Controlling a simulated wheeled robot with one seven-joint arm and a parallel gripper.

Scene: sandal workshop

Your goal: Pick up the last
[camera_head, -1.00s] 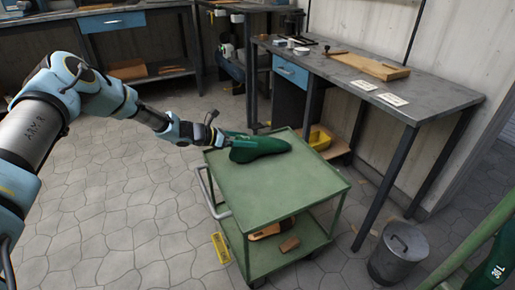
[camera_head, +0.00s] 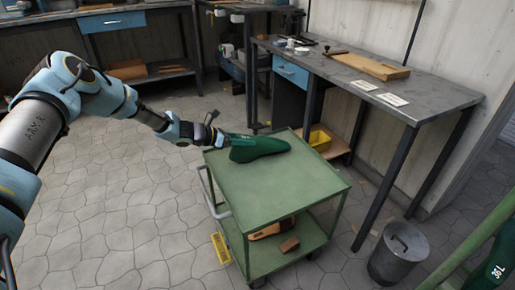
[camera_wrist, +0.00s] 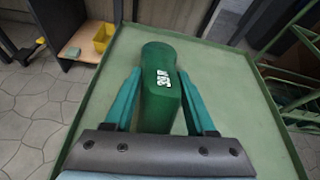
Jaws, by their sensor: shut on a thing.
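A dark green shoe last (camera_head: 262,148) lies on the top of the green cart (camera_head: 270,187), near its far left edge. In the wrist view the last (camera_wrist: 157,62) carries white lettering that looks like "39R" and points away from my gripper. My gripper (camera_head: 230,140) reaches in from the left at the narrow end of the last. In the wrist view its two teal fingers (camera_wrist: 160,88) stand on either side of the last, shut on it. The last still rests on the cart top.
The rest of the cart top is clear. Its lower shelf holds an orange-brown item (camera_head: 268,230) and a brown block (camera_head: 289,245). A workbench (camera_head: 440,95) stands behind, a metal bin (camera_head: 398,262) to the right.

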